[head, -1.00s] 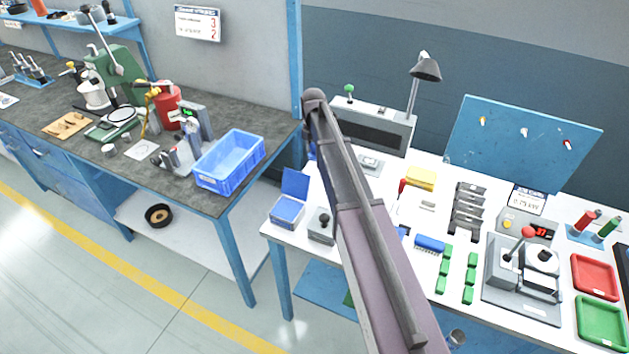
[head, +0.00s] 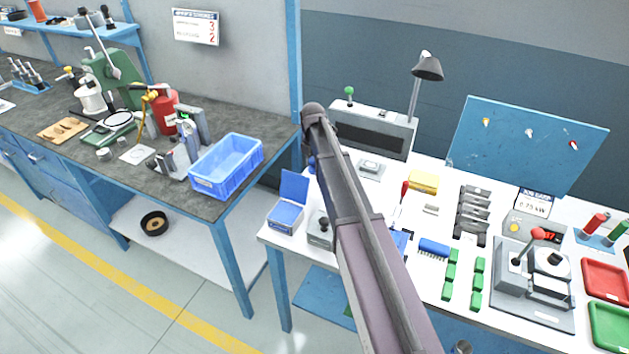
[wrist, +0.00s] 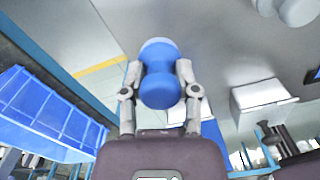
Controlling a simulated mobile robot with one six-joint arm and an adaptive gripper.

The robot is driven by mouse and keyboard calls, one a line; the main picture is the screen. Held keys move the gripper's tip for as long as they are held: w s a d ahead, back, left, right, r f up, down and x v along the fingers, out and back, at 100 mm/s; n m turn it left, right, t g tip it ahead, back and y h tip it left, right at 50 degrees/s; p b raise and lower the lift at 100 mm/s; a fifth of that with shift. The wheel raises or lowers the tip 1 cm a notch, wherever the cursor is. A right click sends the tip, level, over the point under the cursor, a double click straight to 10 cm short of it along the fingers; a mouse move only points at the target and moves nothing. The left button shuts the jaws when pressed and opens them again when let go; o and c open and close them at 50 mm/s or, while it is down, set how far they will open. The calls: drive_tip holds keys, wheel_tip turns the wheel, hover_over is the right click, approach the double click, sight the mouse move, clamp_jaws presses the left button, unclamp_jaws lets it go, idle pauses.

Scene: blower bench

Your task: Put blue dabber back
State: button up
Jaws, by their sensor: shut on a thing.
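The blue dabber (wrist: 160,75) is a rounded, waisted blue piece in the wrist view. My gripper (wrist: 160,82) is shut on it, with one finger on each side, and holds it up off any surface. In the head view my arm hides most of the gripper; a small blue patch (head: 311,163) beside the arm may be the dabber. A red piece (head: 597,222) and a green piece (head: 619,232) stand on a blue stand (head: 603,238) at the far right of the white bench. I cannot tell whether this is the dabber's place.
A blue crate (head: 228,166) stands on the grey bench at left. The white bench holds an open blue ink-pad box (head: 287,212), a lamp (head: 427,68), a lever fixture (head: 535,280) and red (head: 607,277) and green trays (head: 611,325). A gap separates the benches.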

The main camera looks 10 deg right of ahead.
sight(314, 183)
drive_tip(key=shift+f+b, duration=0.4)
drive_tip(key=shift+f, duration=0.3)
drive_tip(key=shift+f, duration=0.1)
drive_tip(key=shift+f+b, duration=1.8)
drive_tip(key=shift+b, duration=0.1)
drive_tip(key=shift+f, duration=0.15)
drive_tip(key=o, duration=1)
wheel_tip(314, 183, up, 12)
drive_tip(key=p, duration=1.2)
drive_tip(key=shift+r, duration=0.2)
